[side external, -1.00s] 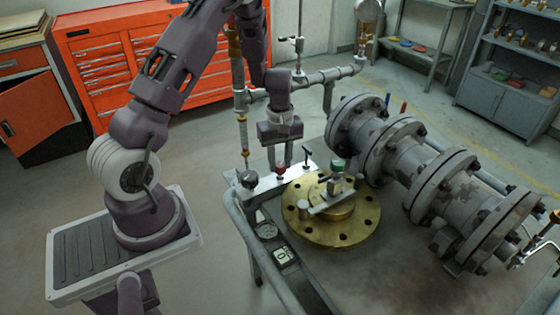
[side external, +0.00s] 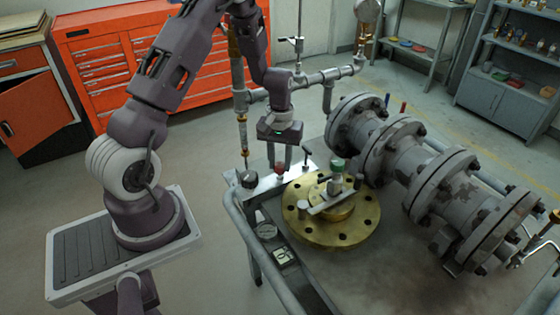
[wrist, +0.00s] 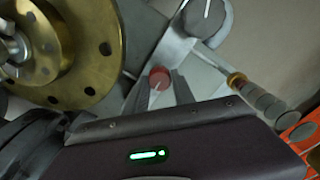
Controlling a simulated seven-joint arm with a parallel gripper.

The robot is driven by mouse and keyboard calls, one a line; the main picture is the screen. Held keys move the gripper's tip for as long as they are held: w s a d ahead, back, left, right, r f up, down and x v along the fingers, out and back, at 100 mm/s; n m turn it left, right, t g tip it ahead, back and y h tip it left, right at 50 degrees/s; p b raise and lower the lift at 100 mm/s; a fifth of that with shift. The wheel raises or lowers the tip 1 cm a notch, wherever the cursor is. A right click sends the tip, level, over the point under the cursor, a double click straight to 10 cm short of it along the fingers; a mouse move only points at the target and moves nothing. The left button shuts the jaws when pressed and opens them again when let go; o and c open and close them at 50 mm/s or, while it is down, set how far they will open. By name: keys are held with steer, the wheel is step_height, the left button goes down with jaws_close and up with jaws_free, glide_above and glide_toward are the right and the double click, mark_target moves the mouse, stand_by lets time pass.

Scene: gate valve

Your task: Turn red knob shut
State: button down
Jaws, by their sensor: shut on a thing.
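The fingers hide the knob's lower sides.
A brass flange (side external: 359,231) with a green-topped fitting (side external: 337,166) stands close to the right. A black T-handle (side external: 307,152) and a dark round knob (side external: 249,178) flank the red knob. A large grey pipe valve (side external: 395,150) lies behind right.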

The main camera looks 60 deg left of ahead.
mark_target(280, 164)
stand_by(0.4)
steer(key=c, duration=1.1)
jaws_free()
steer(key=shift+o, duration=0.2)
step_height(280, 164, up, 7)
steer(key=shift+r, duration=0.1)
